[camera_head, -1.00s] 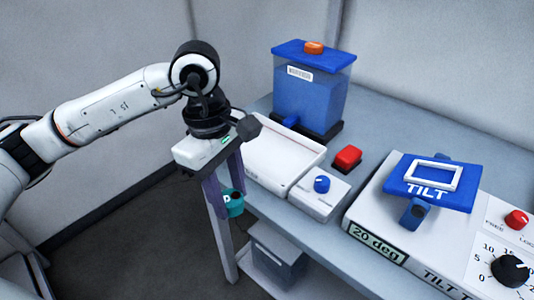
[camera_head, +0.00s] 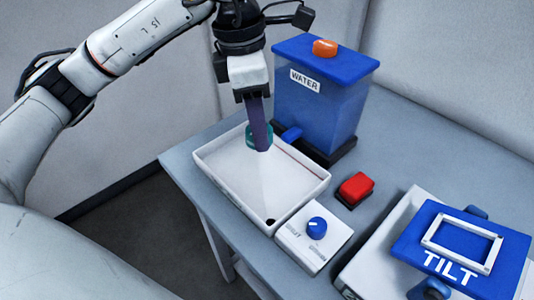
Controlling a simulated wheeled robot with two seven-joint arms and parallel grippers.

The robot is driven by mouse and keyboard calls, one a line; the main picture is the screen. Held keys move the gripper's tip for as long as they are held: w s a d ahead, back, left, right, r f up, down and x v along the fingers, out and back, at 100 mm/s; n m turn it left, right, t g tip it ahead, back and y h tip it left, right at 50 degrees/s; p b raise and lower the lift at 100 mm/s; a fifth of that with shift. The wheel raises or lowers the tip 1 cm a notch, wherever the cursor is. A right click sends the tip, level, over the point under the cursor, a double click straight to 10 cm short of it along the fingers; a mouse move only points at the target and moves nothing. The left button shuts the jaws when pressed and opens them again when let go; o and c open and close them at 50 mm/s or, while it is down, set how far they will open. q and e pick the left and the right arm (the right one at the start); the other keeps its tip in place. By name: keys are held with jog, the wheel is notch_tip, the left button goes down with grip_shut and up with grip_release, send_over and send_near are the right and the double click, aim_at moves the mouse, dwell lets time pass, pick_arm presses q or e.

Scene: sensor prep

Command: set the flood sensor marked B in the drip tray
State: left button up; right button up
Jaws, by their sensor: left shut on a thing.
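My left gripper (camera_head: 262,148) is shut on a small teal flood sensor (camera_head: 250,134), which shows mostly behind the purple fingers. The sensor's marking is hidden now. The gripper points down over the far part of the white drip tray (camera_head: 258,192). I cannot tell from this view whether the sensor touches the tray floor or hangs just above it. The tray is otherwise empty, with a small dark hole in its near right corner. My right gripper is not in view.
A blue water tank (camera_head: 318,112) with an orange cap stands behind the tray, its blue tap facing the tray. A control box with a blue knob (camera_head: 316,228), a red button (camera_head: 356,188) and a blue tilt plate (camera_head: 425,236) stand to the right.

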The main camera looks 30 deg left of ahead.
pick_arm(q)
jog(key=f, duration=0.4)
jog(key=shift+s, duration=0.4)
jog(key=shift+w+f, duration=0.1)
jog(key=shift+f, duration=2.05)
jog(key=o, duration=1.1)
jog(key=shift+r, duration=0.1)
jog(key=r, duration=0.7)
jog(key=shift+s+a+r, duration=0.3)
jog(key=shift+a, duration=0.05)
